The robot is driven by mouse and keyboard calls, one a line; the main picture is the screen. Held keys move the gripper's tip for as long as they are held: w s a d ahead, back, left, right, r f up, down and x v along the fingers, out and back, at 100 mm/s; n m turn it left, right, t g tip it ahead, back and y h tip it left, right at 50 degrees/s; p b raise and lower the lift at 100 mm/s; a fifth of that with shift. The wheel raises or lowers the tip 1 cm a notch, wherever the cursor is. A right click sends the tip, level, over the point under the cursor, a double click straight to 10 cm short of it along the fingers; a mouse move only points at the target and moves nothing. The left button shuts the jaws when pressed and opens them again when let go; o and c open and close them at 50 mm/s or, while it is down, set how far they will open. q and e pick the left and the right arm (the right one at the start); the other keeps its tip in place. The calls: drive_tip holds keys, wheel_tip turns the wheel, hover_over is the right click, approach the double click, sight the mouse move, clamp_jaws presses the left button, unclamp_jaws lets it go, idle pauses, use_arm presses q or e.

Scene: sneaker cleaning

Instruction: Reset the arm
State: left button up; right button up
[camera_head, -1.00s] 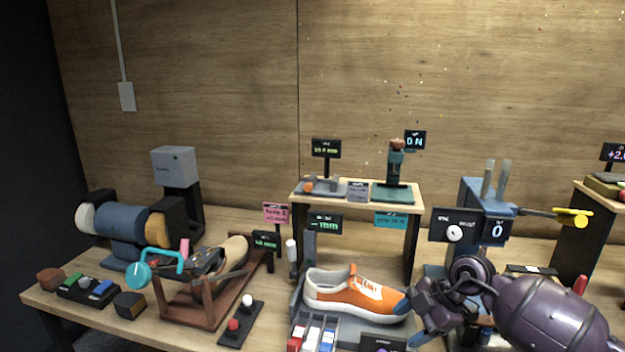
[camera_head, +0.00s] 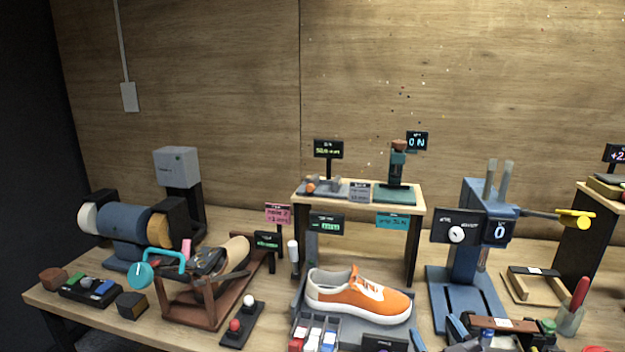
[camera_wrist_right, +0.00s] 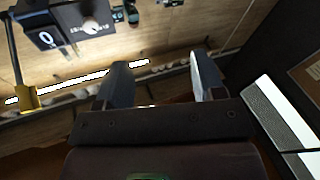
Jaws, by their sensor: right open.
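My right gripper (camera_head: 468,338) is low at the bottom edge of the head view, right of the sneaker, and partly cut off by the frame. In the right wrist view its two grey fingers (camera_wrist_right: 160,80) stand apart with nothing between them. The orange and white sneaker (camera_head: 358,297) rests on a grey tray (camera_head: 300,297) in front of the small wooden shelf, apart from the gripper. My left gripper is in neither view.
A blue press (camera_head: 462,262) with a yellow-tipped lever (camera_head: 575,218) stands behind the right gripper. The wooden shelf (camera_head: 360,192) carries small devices. A brown stand (camera_head: 205,300) and a grinder-like machine (camera_head: 122,226) are at left. A red-tipped bottle (camera_head: 575,305) stands at right.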

drive_tip(key=s+d+f+m+g+h, duration=0.5)
drive_tip(key=s+d+f+h, duration=0.1)
drive_tip(key=s+f+g+y, duration=0.1)
drive_tip(key=s+f+g, duration=0.4)
drive_tip(key=s, duration=0.6)
drive_tip(key=s+f+g+y, duration=0.1)
drive_tip(key=s+f+g, duration=0.4)
drive_tip(key=s, duration=0.6)
drive_tip(key=w+f+n+t, duration=0.1)
drive_tip(key=w+f+t, duration=0.6)
drive_tip(key=w+f, duration=0.1)
drive_tip(key=shift+d+f, duration=0.15)
drive_tip(key=shift+f, duration=0.55)
